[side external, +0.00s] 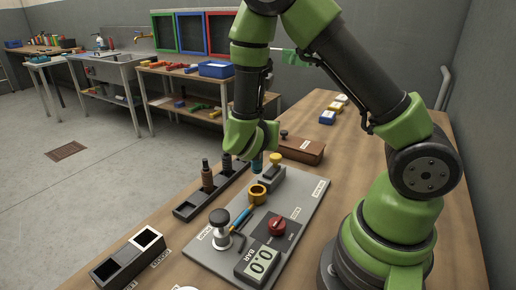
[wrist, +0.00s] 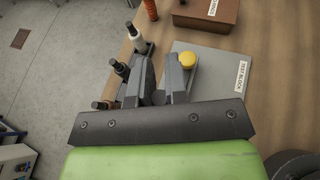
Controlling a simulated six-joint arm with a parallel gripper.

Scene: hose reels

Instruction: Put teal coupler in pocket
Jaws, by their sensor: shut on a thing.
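The teal coupler (side external: 257,162) shows as a small teal piece below my gripper (side external: 257,149) in the side view. My gripper is shut on it, above the far end of the grey test plate (side external: 312,205), beside a yellow-knobbed clamp (side external: 275,163). In the wrist view the fingers of my gripper (wrist: 162,88) are just left of the yellow knob (wrist: 187,60), and the coupler between them cannot be made out. A black rack (side external: 187,210) with pockets stands left of the plate, holding a brown coupler (side external: 207,176) and a dark coupler (side external: 227,164).
A black two-compartment tray (side external: 116,267) stands at the near left. The plate carries a yellow ring (side external: 258,192), a red knob (side external: 277,225), a black-knobbed fitting (side external: 219,222) and a gauge (side external: 258,264). A brown box (side external: 302,148) stands behind the plate.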

